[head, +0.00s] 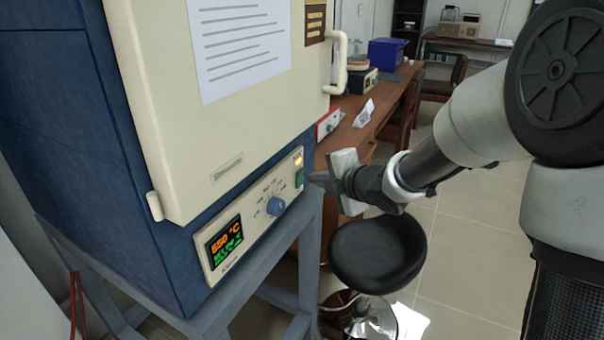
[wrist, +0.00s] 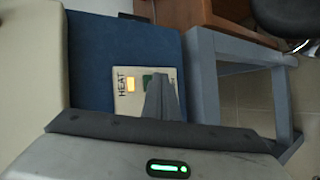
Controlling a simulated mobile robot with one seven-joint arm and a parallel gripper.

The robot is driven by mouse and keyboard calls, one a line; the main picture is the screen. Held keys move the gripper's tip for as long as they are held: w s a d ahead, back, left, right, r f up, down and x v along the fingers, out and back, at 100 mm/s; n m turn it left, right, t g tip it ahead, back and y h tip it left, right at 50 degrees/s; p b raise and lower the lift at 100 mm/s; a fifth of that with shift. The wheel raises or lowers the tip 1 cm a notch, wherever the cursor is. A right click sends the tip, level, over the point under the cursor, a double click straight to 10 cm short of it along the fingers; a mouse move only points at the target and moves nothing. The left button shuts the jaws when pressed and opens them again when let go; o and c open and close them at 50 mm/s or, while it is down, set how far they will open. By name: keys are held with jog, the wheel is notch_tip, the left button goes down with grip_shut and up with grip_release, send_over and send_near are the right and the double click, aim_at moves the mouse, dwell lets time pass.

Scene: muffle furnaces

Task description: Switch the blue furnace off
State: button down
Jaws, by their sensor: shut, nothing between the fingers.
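The blue furnace (head: 85,130) stands at the left of the head view with its cream door (head: 215,130) shut. Its control panel (head: 253,222) below the door carries a lit display (head: 225,241) reading 550 °C, a blue knob (head: 276,206), a lit yellow HEAT lamp (head: 299,160) and a green switch (head: 299,178). My gripper (head: 312,178) is shut and empty, its tips at or just in front of the green switch. In the wrist view the lit lamp (wrist: 130,85) shows beside the fingers (wrist: 160,85), which partly cover the switch (wrist: 150,77). I cannot tell whether they touch.
The furnace stands on a grey-blue metal frame (head: 255,320). A black stool (head: 378,252) stands below my gripper. A wooden bench (head: 375,125) with a blue box (head: 388,54) and other items runs behind. The door handle (head: 340,62) juts out above the panel. Tiled floor lies open at right.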

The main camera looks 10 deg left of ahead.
jog(key=shift+w+a, duration=0.1)
jog(key=shift+a, duration=0.3)
jog(key=shift+w+a+r, duration=0.1)
jog(key=shift+w+a, duration=0.05)
jog(key=shift+a, duration=0.1)
dwell(0.5)
dwell(0.4)
jog(key=shift+s+d, duration=0.3)
jog(key=shift+d, duration=0.4)
jog(key=shift+d, duration=0.1)
jog(key=shift+s+d+f, duration=0.15)
jog(key=shift+s+d, duration=0.15)
jog(key=shift+d, duration=0.45)
jog(key=shift+s+d+f, duration=0.1)
jog(key=shift+s+d, duration=0.15)
jog(key=shift+d, duration=0.5)
jog(key=shift+s+d+f, duration=0.15)
jog(key=shift+s+d, duration=0.15)
jog(key=shift+d, duration=0.45)
